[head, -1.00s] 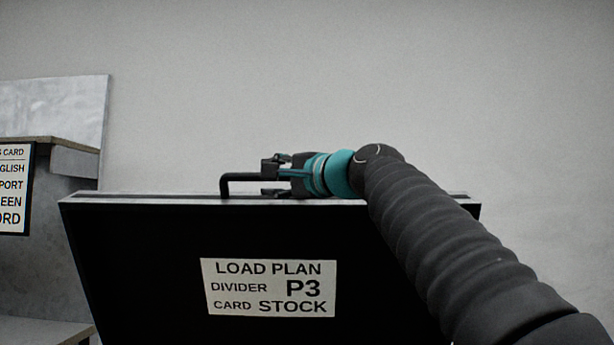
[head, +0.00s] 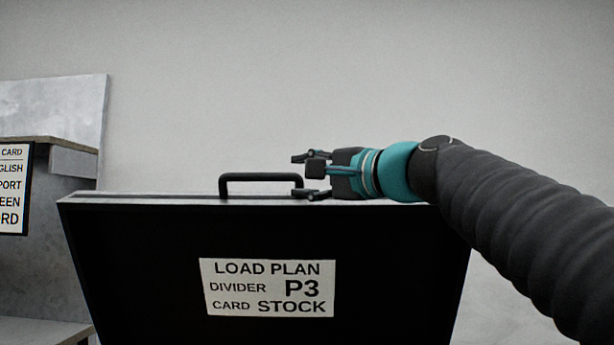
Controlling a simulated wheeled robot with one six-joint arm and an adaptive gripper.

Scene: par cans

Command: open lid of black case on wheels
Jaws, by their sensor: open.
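The lid (head: 140,250) of the black case stands raised, its dark inner face turned toward me. A white label on it (head: 268,287) reads LOAD PLAN, DIVIDER P3, CARD STOCK. A black handle (head: 262,178) sticks up from the lid's top edge. My gripper (head: 308,175) is open and empty, at the right end of the handle and just above the lid's edge. It points left; its fingers are apart from each other. Whether a finger touches the handle, I cannot tell. The case's body and wheels are out of view.
At the left stands a grey structure with a wooden-edged shelf (head: 60,140) and a black-framed sign (head: 14,188), partly cut off. A plain grey wall (head: 400,70) fills the background. The space above the lid is free.

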